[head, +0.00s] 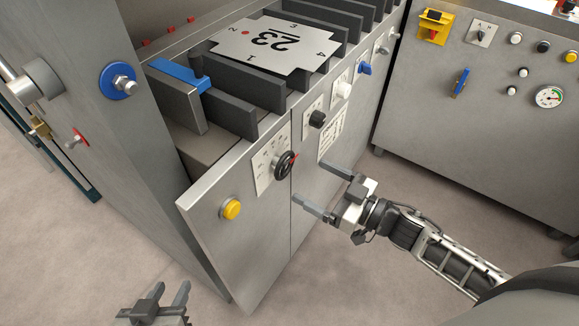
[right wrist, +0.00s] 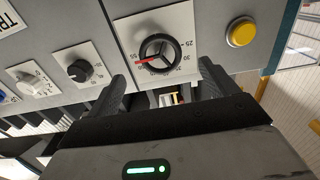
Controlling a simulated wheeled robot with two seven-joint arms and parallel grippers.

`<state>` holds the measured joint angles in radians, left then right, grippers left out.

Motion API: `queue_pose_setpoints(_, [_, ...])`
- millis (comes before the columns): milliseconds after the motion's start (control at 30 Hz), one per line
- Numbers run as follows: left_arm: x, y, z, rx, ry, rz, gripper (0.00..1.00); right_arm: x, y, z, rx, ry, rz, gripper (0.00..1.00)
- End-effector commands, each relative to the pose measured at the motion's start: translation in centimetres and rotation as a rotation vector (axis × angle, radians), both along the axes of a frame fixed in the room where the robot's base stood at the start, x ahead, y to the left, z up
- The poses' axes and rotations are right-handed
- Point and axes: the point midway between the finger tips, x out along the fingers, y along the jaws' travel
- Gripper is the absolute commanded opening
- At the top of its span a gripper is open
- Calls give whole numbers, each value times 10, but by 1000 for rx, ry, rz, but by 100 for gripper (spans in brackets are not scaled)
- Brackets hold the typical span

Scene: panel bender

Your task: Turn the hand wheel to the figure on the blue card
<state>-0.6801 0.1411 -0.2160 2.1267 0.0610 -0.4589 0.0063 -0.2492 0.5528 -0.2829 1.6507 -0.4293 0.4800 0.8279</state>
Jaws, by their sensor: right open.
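The black hand wheel (head: 285,164) sits on a white scale plate (head: 268,163) on the front of the grey machine. In the right wrist view the wheel (right wrist: 158,52) shows a red pointer towards the left of its plate, near a figure too small to read surely. My right gripper (head: 315,187) is open and empty, its fingers pointing at the front panel just right of the wheel, apart from it. My left gripper (head: 169,291) is open and empty, low at the bottom left. I cannot make out a blue card in either view.
A yellow button (head: 231,209) is left of and below the wheel; a black knob (head: 317,119) and a white knob (head: 343,90) are to its upper right. A plate marked 23 (head: 272,45) lies on top. Open floor lies in front.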

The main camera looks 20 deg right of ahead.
Motion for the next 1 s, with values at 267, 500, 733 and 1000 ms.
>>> queue_pose_setpoints(267, [-1, 1, -3, 5, 8, 0, 36, 42, 33, 1, 0, -2, -1, 86])
queue_pose_setpoints(500, [-1, 1, -3, 5, 7, 0, 36, 57, 44, -1, -1, 0, -2, 86])
queue_pose_setpoints(733, [0, 0, -2, 5, 4, 0, 36, 58, 45, 0, -1, 1, -1, 86])
queue_pose_setpoints(1000, [1, 0, 1, 3, -2, -1, 36, 57, 45, 0, -1, 1, -1, 41])
